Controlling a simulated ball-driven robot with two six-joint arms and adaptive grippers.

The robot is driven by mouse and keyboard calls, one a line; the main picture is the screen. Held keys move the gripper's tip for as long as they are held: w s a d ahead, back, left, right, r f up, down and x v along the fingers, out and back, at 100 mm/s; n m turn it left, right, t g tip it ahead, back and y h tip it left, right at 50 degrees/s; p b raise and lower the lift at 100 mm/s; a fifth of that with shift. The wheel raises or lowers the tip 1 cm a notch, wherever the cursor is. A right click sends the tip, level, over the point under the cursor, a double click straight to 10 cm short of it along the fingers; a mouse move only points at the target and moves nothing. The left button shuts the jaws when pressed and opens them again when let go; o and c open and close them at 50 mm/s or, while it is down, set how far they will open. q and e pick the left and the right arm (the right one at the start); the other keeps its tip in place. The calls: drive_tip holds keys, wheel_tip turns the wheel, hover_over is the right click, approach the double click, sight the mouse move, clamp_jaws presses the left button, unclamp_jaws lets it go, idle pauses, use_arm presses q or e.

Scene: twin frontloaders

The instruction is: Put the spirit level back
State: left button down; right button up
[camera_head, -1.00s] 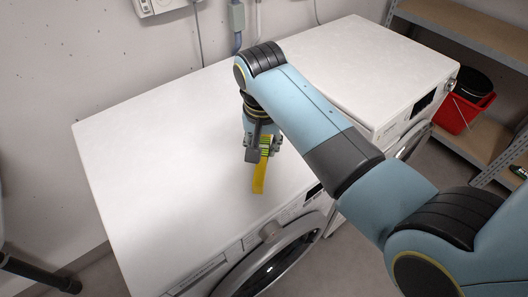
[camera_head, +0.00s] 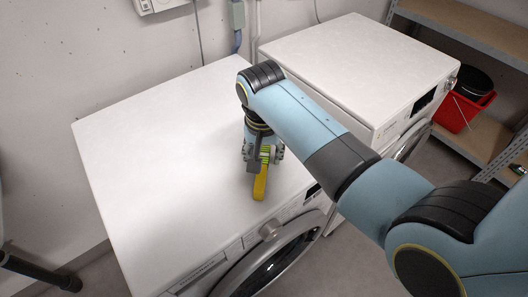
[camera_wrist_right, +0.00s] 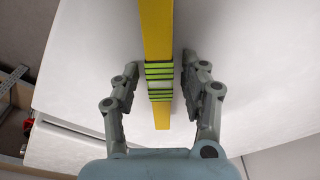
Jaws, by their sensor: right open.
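The spirit level is a long yellow bar (camera_head: 260,187) on top of the left white machine (camera_head: 165,150), near its front edge. Its green-and-black banded middle shows under my right gripper (camera_head: 262,160). In the right wrist view the level (camera_wrist_right: 157,30) runs from the top edge to just past the middle. The right gripper's fingers (camera_wrist_right: 160,92) stand apart on both sides of the banded part, with a gap on each side. The far part of the level is hidden by my right arm in the head view. My left gripper is not in view.
A second white machine (camera_head: 350,65) stands close on the right, beyond a gap. A shelf (camera_head: 480,40) with a red bucket (camera_head: 462,110) is at the far right. The left part of the machine top is clear.

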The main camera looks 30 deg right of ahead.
wheel_tip(320, 180, up, 12)
drive_tip(key=s, duration=0.1)
drive_tip(key=shift+a+p, duration=0.3)
drive_tip(key=shift+a, duration=0.15)
